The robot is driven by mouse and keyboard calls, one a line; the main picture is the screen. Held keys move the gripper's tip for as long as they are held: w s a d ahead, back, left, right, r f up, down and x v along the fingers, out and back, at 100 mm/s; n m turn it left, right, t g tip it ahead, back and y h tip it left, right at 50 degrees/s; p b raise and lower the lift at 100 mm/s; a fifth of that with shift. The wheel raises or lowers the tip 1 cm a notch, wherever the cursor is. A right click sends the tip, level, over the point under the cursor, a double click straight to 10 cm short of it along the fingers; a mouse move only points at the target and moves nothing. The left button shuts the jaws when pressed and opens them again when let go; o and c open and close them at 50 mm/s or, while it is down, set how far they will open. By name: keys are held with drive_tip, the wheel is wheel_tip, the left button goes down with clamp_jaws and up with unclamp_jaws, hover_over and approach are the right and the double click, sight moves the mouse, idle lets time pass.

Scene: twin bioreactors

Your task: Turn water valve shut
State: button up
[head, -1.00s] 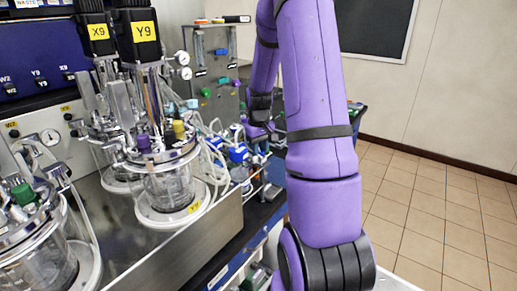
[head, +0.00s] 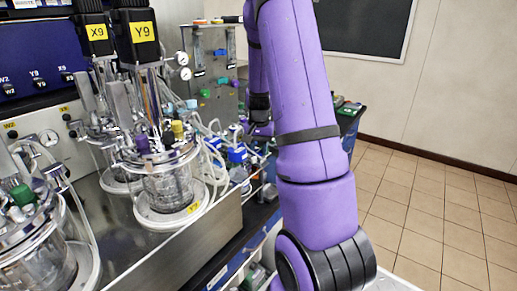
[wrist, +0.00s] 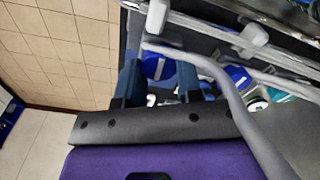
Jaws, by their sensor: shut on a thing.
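In the wrist view, my gripper (wrist: 158,85) has its two dark blue fingers on either side of a round blue valve handle (wrist: 153,67), and it is shut on that handle. The handle's far side and its exact angle are hard to make out. A second blue round part (wrist: 238,78) with a pale collar sits to the right, apart from the fingers. In the head view, my purple arm reaches to the back of the bench, and the fingertips are not clear there. Blue-topped valve parts (head: 237,155) show left of the arm.
A grey hose (wrist: 228,85) crosses close to the right finger in the wrist view. A metal rail (wrist: 215,30) runs above. Glass bioreactor Y9 (head: 168,185) stands left of the arm, with white tubes behind it. Tiled floor (head: 430,220) on the right is clear.

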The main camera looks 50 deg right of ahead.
sight(259, 150)
drive_tip(key=shift+m, duration=0.4)
drive_tip(key=o, duration=0.9)
wheel_tip(259, 150, up, 11)
drive_tip(key=shift+f, duration=0.1)
idle(0.4)
